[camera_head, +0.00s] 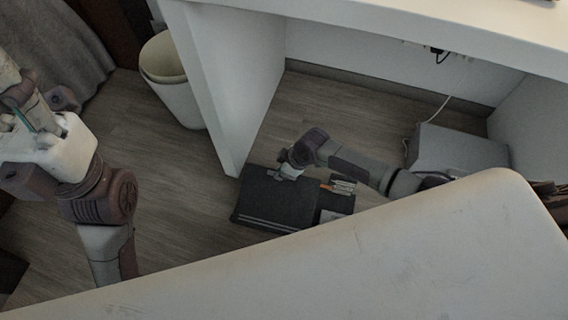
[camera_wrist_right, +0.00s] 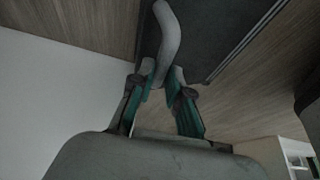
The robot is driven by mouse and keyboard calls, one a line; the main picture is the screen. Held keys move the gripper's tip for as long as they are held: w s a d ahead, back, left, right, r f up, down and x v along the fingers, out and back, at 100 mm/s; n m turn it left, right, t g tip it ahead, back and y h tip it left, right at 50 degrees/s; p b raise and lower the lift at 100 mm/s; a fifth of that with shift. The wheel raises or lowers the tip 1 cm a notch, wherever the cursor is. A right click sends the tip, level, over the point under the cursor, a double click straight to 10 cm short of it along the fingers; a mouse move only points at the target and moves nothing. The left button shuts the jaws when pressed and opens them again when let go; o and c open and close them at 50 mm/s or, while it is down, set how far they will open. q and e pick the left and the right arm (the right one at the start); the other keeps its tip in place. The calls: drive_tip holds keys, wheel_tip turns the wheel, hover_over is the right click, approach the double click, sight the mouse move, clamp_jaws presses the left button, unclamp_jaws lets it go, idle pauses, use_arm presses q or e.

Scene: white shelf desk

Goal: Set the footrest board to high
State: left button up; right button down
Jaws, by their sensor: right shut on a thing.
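The footrest board (camera_head: 270,203) is a dark, flat slab low over the floor under the desk, in the middle of the head view. In the right wrist view the dark board (camera_wrist_right: 215,35) fills the top, with a grey curved handle (camera_wrist_right: 168,35) in front of it. My right gripper (camera_head: 288,172) is at the board's far edge. In the wrist view its teal-padded fingers (camera_wrist_right: 163,85) are closed around the lower end of the handle. My left gripper (camera_head: 35,115) is at the left edge of the head view, away from the board; its fingertips are not clear.
A dark base with small orange and metal parts (camera_head: 340,187) shows right of the board. A grey box (camera_head: 460,150) stands farther right under the white desk (camera_head: 235,80). A pale bin (camera_head: 175,85) stands left of the desk's side panel. Open wooden floor (camera_head: 175,180) lies left of the board.

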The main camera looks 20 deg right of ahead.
drive_tip(key=shift+s+d+f, duration=0.15)
drive_tip(key=shift+d, duration=0.05)
drive_tip(key=c, duration=1.1)
unclamp_jaws()
drive_tip(key=shift+d, duration=0.1)
drive_tip(key=shift+c, duration=0.2)
drive_tip(key=shift+r, duration=0.3)
drive_tip(key=v, duration=1.1)
drive_tip(key=shift+r, duration=0.25)
